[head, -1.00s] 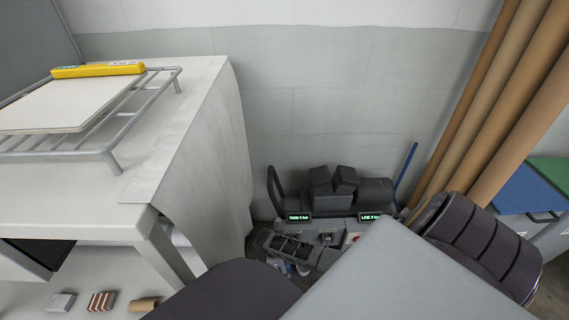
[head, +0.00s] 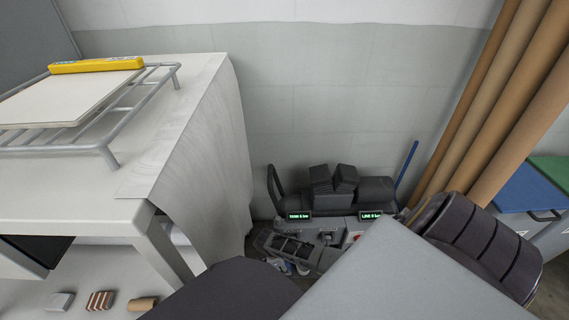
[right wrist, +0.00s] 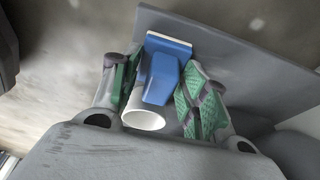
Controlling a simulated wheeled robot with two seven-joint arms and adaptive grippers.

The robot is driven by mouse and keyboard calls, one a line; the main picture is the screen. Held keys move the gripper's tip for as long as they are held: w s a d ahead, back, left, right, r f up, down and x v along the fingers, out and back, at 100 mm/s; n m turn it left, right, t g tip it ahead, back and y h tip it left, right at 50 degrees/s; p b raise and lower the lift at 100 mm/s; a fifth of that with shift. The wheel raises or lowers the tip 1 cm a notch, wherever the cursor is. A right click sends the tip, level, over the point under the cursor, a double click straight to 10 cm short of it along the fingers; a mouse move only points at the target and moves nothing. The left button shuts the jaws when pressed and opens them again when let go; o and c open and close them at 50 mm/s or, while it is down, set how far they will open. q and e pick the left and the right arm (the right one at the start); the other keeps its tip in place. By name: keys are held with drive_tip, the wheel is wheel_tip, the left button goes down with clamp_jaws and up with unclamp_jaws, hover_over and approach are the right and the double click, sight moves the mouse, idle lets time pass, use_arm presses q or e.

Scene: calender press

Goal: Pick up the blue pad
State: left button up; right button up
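The blue pad (right wrist: 162,75), a blue block with a pale edge at its top, shows in the right wrist view between the two fingers of my right gripper (right wrist: 162,92). The fingers have green inner faces and stand apart on either side of it. A gap shows on the left side, and I cannot tell whether the right finger touches it. A white open-ended tube (right wrist: 143,113) lies just in front of it. In the head view my right gripper (head: 283,267) is low in the middle, and the pad is not clear there. My left gripper is not in view.
A white table (head: 60,195) at left bears a wire rack (head: 103,148) with a pale board (head: 75,98) and a yellow bar (head: 96,65). Several small pieces lie on its lower shelf. Brown rolls (head: 490,100) and a blue-topped cabinet (head: 528,192) stand at right.

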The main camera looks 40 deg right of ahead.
sight(286, 264)
drive_tip(key=c, duration=0.4)
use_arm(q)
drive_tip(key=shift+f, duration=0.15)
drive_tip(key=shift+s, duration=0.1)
use_arm(e)
drive_tip(key=shift+r, duration=0.1)
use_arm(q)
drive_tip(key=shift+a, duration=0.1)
use_arm(e)
drive_tip(key=shift+r, duration=0.15)
